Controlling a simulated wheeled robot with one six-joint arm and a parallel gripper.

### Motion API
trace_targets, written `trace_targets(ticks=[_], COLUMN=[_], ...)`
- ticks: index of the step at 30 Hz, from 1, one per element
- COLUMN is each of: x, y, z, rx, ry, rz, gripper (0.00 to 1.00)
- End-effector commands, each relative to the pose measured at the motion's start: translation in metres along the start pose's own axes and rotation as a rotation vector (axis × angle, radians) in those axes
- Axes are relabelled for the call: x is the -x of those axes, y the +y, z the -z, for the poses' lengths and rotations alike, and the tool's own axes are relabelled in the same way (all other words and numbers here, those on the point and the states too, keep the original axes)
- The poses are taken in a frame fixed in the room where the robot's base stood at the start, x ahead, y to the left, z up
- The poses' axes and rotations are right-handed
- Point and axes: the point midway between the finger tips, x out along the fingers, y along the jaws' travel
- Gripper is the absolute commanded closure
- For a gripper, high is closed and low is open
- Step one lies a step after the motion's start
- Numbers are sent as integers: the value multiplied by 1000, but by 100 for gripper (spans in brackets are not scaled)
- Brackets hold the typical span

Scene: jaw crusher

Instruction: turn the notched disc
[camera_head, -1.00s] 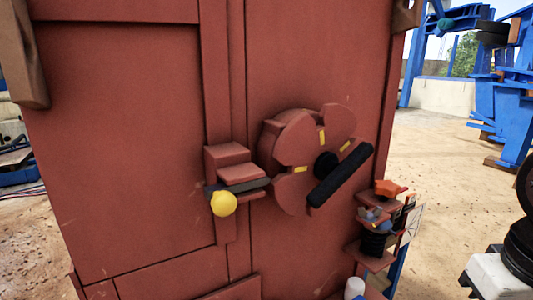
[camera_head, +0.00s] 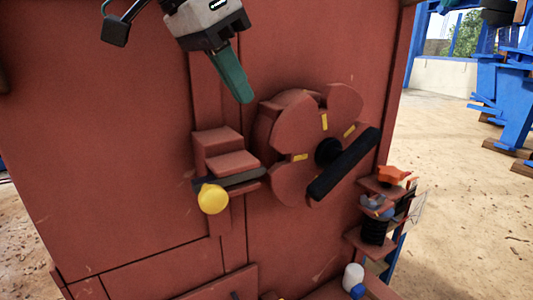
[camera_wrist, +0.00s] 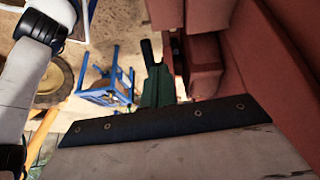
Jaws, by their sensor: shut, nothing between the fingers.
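The notched disc (camera_head: 296,130) is a red-brown disc with rounded notches and several yellow marks, mounted on the red panel. A black bar handle (camera_head: 343,165) crosses it at a slant from a dark round hub. My gripper (camera_head: 240,92) hangs above and to the left of the disc in the head view, its green fingers pointing down, shut and empty. It appears apart from the disc, though the depth gap is hard to judge. The wrist view shows the green fingers (camera_wrist: 158,85) near red parts; I cannot tell there which part is the disc.
Left of the disc sits a red block latch (camera_head: 225,152) with a dark bar and a yellow knob (camera_head: 213,199). At lower right, small shelves hold an orange knob (camera_head: 393,175), a black coil and a white bottle (camera_head: 353,275). Sandy ground lies right.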

Motion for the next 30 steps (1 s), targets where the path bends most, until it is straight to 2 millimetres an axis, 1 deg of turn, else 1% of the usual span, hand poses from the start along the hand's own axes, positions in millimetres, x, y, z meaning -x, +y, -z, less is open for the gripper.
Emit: trace_targets(ticks=[1, 3, 5, 7, 11, 18, 21, 25, 30], x=[8, 13, 12, 6, -16, -69, -88, -108, -121], y=[-4, -6, -6, -7, -6, -7, -7, -7, -8], z=[-9, -14, -16, -16, -15, -14, -13, -12, -11], rx=[-20, -47, -59, -64, -63, -62, -62, -62, -62], ry=[10, 20, 24, 25, 24, 24, 23, 22, 22], rz=[7, 12, 13, 13, 12, 11, 11, 13, 14], gripper=[100, 100, 100, 100, 100, 100, 100, 100, 100])
